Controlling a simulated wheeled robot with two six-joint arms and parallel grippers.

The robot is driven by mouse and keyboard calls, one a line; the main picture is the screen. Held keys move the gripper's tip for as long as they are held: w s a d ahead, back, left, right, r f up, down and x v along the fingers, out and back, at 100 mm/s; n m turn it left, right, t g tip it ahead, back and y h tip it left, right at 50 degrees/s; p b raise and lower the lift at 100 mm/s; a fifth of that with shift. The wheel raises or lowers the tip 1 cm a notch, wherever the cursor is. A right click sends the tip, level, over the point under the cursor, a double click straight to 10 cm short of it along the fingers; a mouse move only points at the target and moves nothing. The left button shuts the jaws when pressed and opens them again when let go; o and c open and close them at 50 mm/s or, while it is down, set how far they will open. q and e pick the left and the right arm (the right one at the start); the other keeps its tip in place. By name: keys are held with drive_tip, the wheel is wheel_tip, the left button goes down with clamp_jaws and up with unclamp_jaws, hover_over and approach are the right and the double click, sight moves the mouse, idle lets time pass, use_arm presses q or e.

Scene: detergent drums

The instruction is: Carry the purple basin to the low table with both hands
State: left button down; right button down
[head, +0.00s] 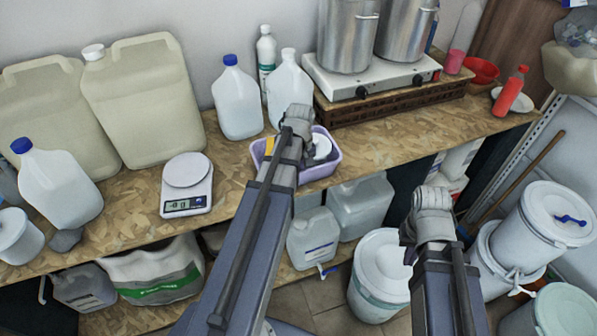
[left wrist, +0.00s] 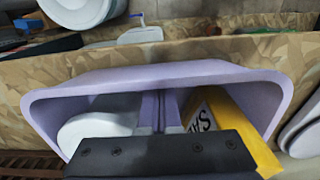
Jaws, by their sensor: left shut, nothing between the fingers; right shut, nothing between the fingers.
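The purple basin (head: 330,168) stands on the chipboard worktop at its front edge, partly hidden by my left arm. It holds a white round item (left wrist: 95,128) and a yellow item with black letters (left wrist: 225,120). No low table can be made out.
White jugs (head: 238,100) stand behind the basin. A kitchen scale (head: 187,184) is to its left. A stove with steel pots (head: 348,35) is at the back right. Below are containers (head: 313,238) on a shelf and white drums (head: 380,275) on the floor at right.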

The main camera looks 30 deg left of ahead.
use_arm(q)
drive_tip(key=s+d, duration=0.5)
drive_tip(key=d, duration=0.1)
drive_tip(key=shift+s, duration=0.15)
use_arm(e)
drive_tip(key=shift+s+d, duration=0.3)
use_arm(q)
drive_tip(key=shift+d+r, duration=0.1)
drive_tip(key=shift+r, duration=0.1)
use_arm(e)
drive_tip(key=shift+r, duration=0.15)
